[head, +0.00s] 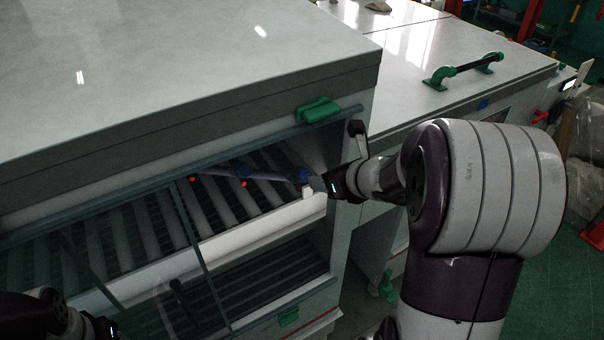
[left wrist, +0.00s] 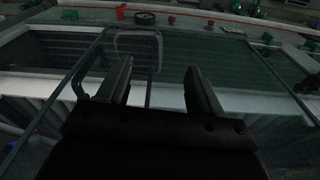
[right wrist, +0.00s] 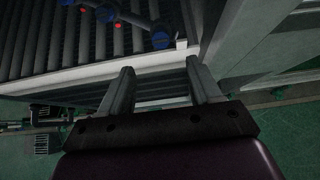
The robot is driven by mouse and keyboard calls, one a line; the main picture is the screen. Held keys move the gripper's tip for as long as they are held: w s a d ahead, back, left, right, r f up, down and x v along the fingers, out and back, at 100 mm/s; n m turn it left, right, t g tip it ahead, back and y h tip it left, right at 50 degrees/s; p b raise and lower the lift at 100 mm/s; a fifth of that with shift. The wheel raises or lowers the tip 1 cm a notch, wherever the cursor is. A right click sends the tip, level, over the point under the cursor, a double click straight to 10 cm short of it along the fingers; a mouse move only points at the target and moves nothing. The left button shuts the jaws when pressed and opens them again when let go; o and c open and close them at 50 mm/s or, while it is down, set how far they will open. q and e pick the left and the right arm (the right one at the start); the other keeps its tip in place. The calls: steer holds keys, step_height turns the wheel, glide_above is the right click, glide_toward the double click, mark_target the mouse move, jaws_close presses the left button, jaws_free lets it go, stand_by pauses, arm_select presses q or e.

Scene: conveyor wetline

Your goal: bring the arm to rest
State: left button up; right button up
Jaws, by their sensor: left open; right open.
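My right arm comes in from the right in the head view, and its wrist is at the right end of the machine's opening. The right gripper's fingers are hard to make out there. In the right wrist view the right gripper (right wrist: 158,88) is open and empty, with the white rail and rollers beyond it. My left arm's wrist (head: 62,318) shows only at the bottom left corner of the head view. In the left wrist view the left gripper (left wrist: 158,82) is open and empty, in front of a glass panel with a frame.
The machine's roller conveyor (head: 125,235) lies behind the glass door (head: 110,262). Blue parts (head: 300,175) and red dots (head: 244,184) show above the rollers. A green latch (head: 318,110) sits on the machine's top edge. A lid with a green-ended handle (head: 464,69) is at the right.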

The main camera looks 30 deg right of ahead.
stand_by(0.4)
steer(key=s+a+f+n+g+b, duration=0.1)
steer(key=s+a+f+n+g, duration=0.3)
steer(key=n, duration=1.3)
steer(key=s+a+f+n+g, duration=0.5)
steer(key=s+a+n, duration=0.3)
steer(key=n, duration=1)
steer(key=shift+s+a+f+h+b, duration=0.3)
steer(key=shift+f+h+b, duration=0.1)
steer(key=shift+f, duration=0.5)
steer(key=shift+d, duration=0.1)
